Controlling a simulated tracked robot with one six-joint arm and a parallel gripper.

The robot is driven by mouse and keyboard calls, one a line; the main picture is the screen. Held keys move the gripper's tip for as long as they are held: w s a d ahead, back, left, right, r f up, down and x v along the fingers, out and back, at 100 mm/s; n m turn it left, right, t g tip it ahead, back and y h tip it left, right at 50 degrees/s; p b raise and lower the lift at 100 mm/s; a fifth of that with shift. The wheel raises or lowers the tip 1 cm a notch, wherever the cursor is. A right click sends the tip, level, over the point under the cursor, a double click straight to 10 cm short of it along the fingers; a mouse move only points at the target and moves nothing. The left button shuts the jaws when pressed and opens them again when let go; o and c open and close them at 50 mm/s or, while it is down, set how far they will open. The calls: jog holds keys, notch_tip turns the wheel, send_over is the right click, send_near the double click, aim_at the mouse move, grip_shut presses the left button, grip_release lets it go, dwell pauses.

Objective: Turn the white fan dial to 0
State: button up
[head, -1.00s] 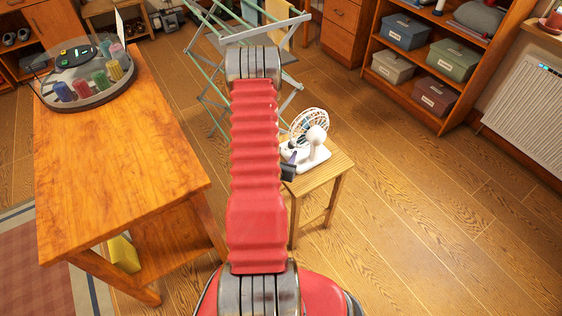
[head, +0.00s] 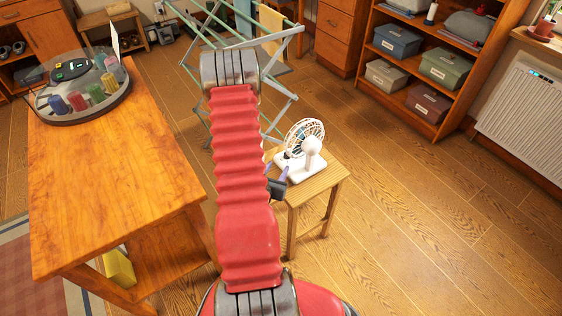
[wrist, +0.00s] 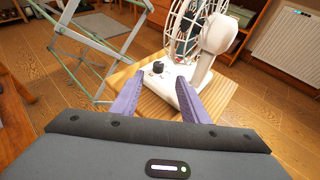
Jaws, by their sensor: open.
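A white fan (head: 302,148) with a round wire cage stands upright on a small slatted wooden stool (head: 318,184). In the wrist view, the fan's white base (wrist: 182,77) carries a dark round dial (wrist: 158,67) on its top. The dial's setting is too small to read. My gripper (wrist: 155,92) has its two purple fingers apart with nothing between them. The fingertips are in front of the fan base, and the dial shows between and beyond them. In the head view, my red arm partly hides my gripper (head: 279,180), which is at the stool's left side beside the fan base.
A wooden table (head: 110,170) with a round tray of thread spools (head: 85,95) stands to the left. A folding drying rack (head: 275,110) stands close behind the stool. Shelves with boxes (head: 445,65) and a radiator (head: 530,108) are at the right. The floor right of the stool is clear.

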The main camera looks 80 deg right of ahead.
notch_tip(320, 180, up, 14)
jog(key=w+m+g+h, duration=0.1)
jog(key=w+m+g, duration=0.1)
jog(key=m+g, duration=0.2)
jog(key=w+a+r+m+g+y, duration=0.2)
jog(key=w+a+r+m, duration=0.1)
jog(key=a+r+m, duration=0.55)
jog(key=w+a+r+m+t+y, duration=0.1)
jog(key=w+a+r+t+y, duration=0.2)
jog(key=a, duration=1.1)
jog(key=w+a+r+m+t+y, duration=0.2)
jog(key=w+a+r+t+y, duration=0.2)
jog(key=a, duration=1)
jog(key=w+a+r+m+t+y, duration=0.1)
jog(key=w+a+r+t+y, duration=0.3)
jog(key=a, duration=1)
notch_tip(320, 180, up, 2)
jog(key=shift+w+a+r+m+t+y, duration=0.15)
jog(key=shift+a+m+t+y, duration=0.3)
jog(key=shift+y, duration=0.45)
jog(key=shift+d, duration=0.15)
jog(key=shift+c, duration=0.3)
